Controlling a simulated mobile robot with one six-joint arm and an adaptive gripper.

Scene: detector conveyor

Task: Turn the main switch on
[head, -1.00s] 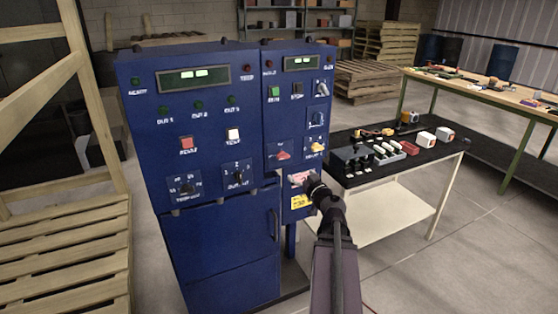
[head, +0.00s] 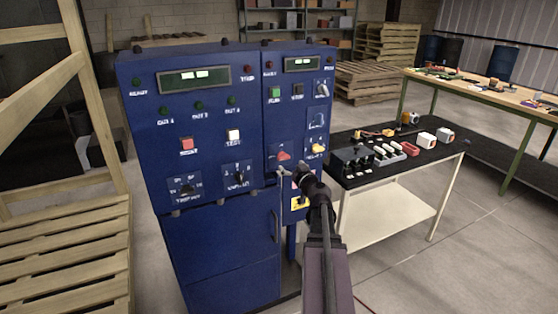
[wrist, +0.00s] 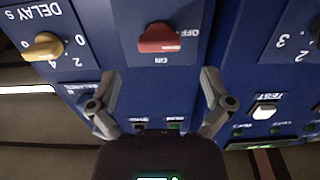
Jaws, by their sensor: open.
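A red switch knob (wrist: 160,38) is at the top middle of the wrist view, which shows the panel upside down. It lies level, with OFF printed by its right end and ON just below it in that picture. The red knob (head: 283,155) also shows on the blue cabinet's right panel in the head view. My gripper (wrist: 157,92) is open and empty, its fingers apart in front of the panel, with the knob beyond and between them in the picture. In the head view my gripper (head: 291,173) is just below the knob. I see no contact.
A yellow DELAY knob (wrist: 43,46) sits beside the red one. A white TEST button (wrist: 264,111) is on the adjoining panel. A yellow label (head: 299,202) is below my gripper. A black-topped table (head: 350,182) with small parts stands right of the cabinet (head: 220,245).

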